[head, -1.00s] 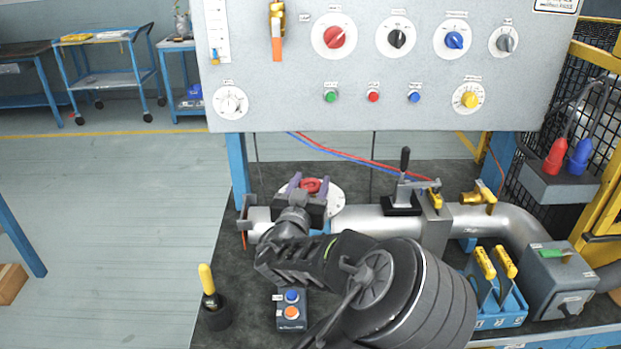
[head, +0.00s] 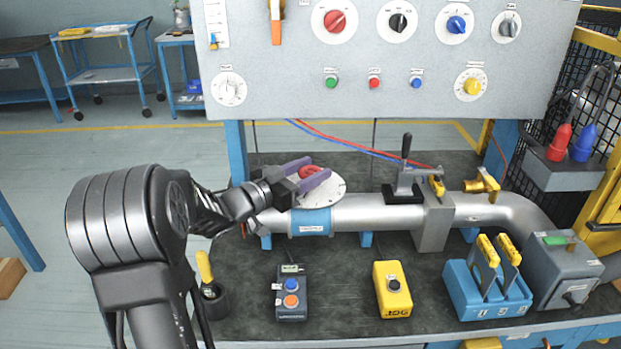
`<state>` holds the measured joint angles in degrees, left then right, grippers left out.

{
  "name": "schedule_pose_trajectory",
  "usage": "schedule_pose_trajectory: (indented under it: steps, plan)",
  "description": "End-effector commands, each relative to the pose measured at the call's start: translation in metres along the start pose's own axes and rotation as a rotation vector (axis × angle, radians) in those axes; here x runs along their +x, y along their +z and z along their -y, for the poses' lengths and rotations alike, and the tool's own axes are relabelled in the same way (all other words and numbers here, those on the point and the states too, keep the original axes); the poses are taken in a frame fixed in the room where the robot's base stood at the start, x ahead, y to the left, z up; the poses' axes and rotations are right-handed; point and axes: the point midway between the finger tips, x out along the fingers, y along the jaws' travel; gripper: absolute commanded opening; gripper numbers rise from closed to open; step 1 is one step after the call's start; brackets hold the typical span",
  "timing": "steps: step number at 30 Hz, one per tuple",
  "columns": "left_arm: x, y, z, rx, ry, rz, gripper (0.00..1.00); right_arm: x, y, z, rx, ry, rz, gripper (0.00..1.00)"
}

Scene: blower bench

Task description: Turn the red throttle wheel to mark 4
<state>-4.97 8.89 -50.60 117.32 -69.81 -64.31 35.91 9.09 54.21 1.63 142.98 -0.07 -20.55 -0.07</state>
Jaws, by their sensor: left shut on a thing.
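The red throttle wheel (head: 310,171) sits on a round white dial plate (head: 331,191) above the left part of the silver pipe. My left gripper (head: 307,172) reaches it from the left, with its two purple fingers on either side of the wheel. It is shut on the wheel, and the fingers point to the right. The fingers cover parts of the wheel. The dial's marks are too small to read, so I cannot tell which mark the wheel stands at. My right gripper is not in view.
A black-handled clamp (head: 404,188) stands on the pipe (head: 362,213) right of the dial. A yellow-handled tool (head: 205,267) stands front left. The grey panel (head: 290,100) rises behind.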

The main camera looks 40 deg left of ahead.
Motion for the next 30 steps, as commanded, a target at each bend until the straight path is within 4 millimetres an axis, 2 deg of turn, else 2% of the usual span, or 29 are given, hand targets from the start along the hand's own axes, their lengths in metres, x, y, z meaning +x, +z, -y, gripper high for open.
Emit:
schedule_pose_trajectory:
  steps: [1, 3, 12, 28, 29, 30]
  plan:
    - [-0.001, 0.007, 0.003, 0.005, 0.033, 0.003, 0.10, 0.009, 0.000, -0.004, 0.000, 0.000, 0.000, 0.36]
    - [0.000, 0.006, 0.002, 0.004, 0.087, 0.004, 0.09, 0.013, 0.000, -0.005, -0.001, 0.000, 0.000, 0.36]
    - [0.000, 0.004, 0.000, -0.002, 0.240, 0.006, 0.10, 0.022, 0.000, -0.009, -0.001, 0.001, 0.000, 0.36]
    - [0.001, 0.004, -0.002, -0.005, 0.275, 0.007, 0.10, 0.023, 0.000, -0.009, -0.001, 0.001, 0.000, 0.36]
    - [0.001, 0.004, -0.002, -0.005, 0.275, 0.007, 0.52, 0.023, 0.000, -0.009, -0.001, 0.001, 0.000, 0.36]
    - [0.001, 0.004, -0.002, -0.005, 0.275, 0.007, 0.55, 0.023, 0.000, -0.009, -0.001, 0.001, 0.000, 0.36]
